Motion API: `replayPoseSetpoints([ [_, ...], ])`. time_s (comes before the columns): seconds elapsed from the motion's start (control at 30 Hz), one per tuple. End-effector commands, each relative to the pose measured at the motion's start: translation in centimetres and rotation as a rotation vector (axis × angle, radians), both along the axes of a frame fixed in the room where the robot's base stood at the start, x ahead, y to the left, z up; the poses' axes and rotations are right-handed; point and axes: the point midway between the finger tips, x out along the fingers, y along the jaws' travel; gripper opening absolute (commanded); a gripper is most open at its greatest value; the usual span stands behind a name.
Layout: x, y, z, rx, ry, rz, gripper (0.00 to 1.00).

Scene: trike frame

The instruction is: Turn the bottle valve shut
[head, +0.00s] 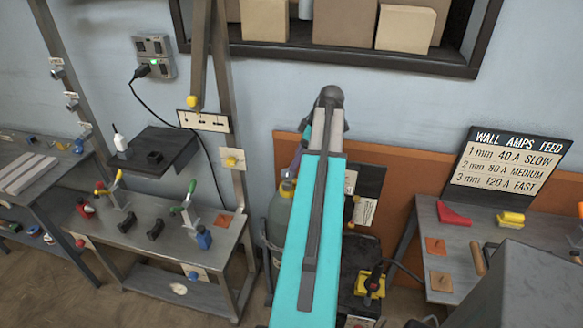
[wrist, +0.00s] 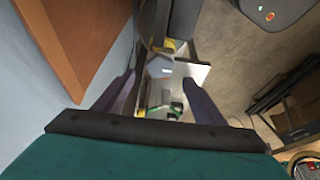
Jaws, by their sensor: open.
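The gas bottle (head: 276,215) is a grey-green cylinder with a yellow part near its top. It stands against the wall in the head view, partly hidden behind my teal arm. I cannot make out its valve in either view; my arm covers that area in the head view. My gripper (wrist: 158,90) shows in the wrist view as two dark purple fingers spread well apart, with nothing held between them. In the head view my arm's far end is near the wall above the bottle, and its fingers are mostly hidden.
A metal bench (head: 165,240) with clamps stands left of the bottle. A small dark shelf (head: 165,150) is above it. At right is another bench (head: 470,240) with red and yellow pieces and a settings sign (head: 507,165). An orange wall panel (wrist: 75,35) is close by in the wrist view.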

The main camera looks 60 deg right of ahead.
Motion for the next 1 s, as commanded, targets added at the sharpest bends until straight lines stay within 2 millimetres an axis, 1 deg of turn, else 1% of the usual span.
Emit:
replayPoseSetpoints([
  [0.4,1.6,0.6,-4.0,0.002,0.002,0.001,0.64],
  [0.6,2.1,0.7,-5.4,0.002,0.002,0.001,0.64],
  [0.8,2.4,0.8,-6.1,0.000,0.001,0.000,0.64],
  [1.0,2.4,0.8,-6.1,0.000,0.001,0.000,0.64],
])
